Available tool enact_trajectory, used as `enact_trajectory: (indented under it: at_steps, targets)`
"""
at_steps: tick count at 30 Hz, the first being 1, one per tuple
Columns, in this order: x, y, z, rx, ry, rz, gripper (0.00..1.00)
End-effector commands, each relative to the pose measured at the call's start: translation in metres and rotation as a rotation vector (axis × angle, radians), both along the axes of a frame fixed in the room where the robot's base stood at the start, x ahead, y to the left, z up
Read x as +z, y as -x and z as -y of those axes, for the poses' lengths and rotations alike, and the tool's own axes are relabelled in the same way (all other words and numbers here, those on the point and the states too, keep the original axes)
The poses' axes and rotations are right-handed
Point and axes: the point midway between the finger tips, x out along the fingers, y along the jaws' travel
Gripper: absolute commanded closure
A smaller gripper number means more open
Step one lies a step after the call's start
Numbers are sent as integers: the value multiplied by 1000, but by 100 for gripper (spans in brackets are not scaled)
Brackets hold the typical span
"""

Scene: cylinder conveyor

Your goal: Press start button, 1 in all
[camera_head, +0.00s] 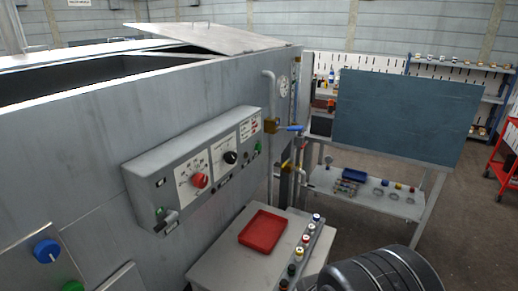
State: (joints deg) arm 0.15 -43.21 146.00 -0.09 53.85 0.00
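A grey control panel (200,165) is fixed to the side of a large metal machine. It carries a red knob (200,180), a black knob (230,157), a green button at its left end (160,212) and a small green button at its right end (258,147). Another green button (72,287) shows at the bottom left edge, below a blue knob (46,251). I cannot read which one is marked start. A dark, ribbed rounded part at the bottom right seems to belong to my arm. My gripper's fingers are not in view.
A small table (225,272) below the panel holds a red tray (262,231) and a strip of several coloured buttons (303,252). A pipe with a blue-handled valve (290,128) stands right of the panel.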

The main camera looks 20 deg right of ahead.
Motion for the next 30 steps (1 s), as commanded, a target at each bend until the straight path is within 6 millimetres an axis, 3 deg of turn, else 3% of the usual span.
enact_trajectory:
  at_steps: [7, 30]
  targets:
    - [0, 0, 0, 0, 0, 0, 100]
    - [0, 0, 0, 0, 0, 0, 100]
